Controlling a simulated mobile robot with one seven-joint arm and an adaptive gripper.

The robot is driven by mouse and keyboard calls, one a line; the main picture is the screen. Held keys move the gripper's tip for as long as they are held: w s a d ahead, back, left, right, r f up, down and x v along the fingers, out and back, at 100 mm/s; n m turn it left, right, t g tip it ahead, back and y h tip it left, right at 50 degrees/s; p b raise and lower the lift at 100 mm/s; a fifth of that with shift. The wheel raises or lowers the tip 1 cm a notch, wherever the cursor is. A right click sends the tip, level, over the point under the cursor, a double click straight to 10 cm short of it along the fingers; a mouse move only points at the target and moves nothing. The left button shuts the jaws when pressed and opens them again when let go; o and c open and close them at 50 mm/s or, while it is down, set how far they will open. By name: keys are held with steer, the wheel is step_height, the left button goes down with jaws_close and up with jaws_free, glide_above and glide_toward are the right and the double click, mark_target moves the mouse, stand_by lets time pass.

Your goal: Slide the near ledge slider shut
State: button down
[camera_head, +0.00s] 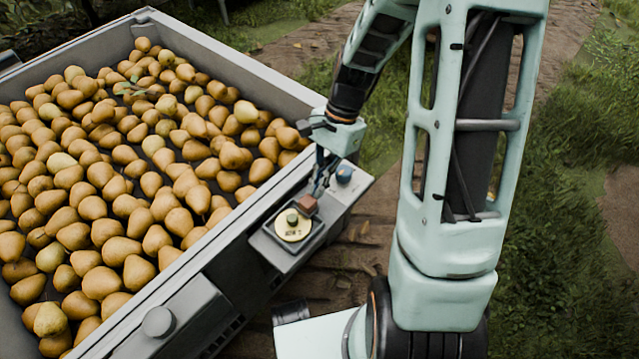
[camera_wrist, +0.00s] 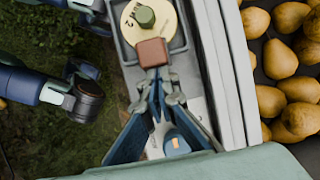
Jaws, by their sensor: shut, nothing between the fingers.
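On the ledge along the bin's side, a reddish-brown block (camera_head: 307,203) sits at the edge of a small grey tray (camera_head: 289,263). It also shows in the wrist view (camera_wrist: 152,52). I cannot tell for certain whether this block is the slider's handle. In the tray lies a pale yellow marked disc (camera_head: 292,234) with a green knob (camera_wrist: 144,16). My gripper (camera_head: 317,192) is shut and empty, pointing down. In the wrist view its fingertips (camera_wrist: 158,78) are right beside the block; whether they touch it is unclear.
A grey bin (camera_head: 221,53) full of pears is at the left. A blue knob (camera_head: 344,173) stands on the ledge behind my gripper. A grey housing with a round knob (camera_head: 158,321) sits on the nearer ledge. Grass and dirt lie to the right.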

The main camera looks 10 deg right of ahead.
steer(key=v, duration=1.2)
steer(key=shift+r, duration=0.15)
